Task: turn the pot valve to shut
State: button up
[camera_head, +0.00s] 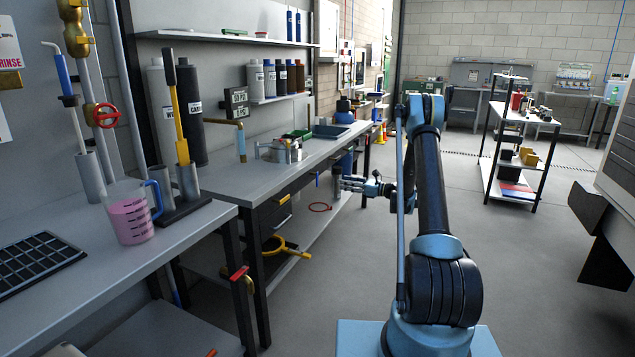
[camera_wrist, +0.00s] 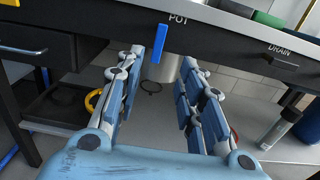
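The pot valve has a blue lever (camera_wrist: 160,43) that hangs straight down from the bench's dark front edge, below and left of the white POT label (camera_wrist: 178,19). In the head view a small blue piece (camera_head: 318,180) at the bench front looks like the same lever. My gripper (camera_wrist: 162,62) is open and empty, its two fingers spread to either side of the lever's line in the wrist view. The fingers look short of the lever, with no contact visible. In the head view my gripper (camera_head: 345,183) points left at the bench front, right of the lever.
A DRAIN label (camera_wrist: 279,49) with a black handle (camera_wrist: 284,62) is right of the lever. A metal pot (camera_head: 283,151) stands on the bench. A grey bottle (camera_wrist: 279,129) is on the lower shelf. Open floor lies right.

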aim_at(317, 178)
jog(key=x, duration=1.5)
jog(key=shift+w+a, duration=0.15)
jog(key=shift+a, duration=0.2)
grip_shut()
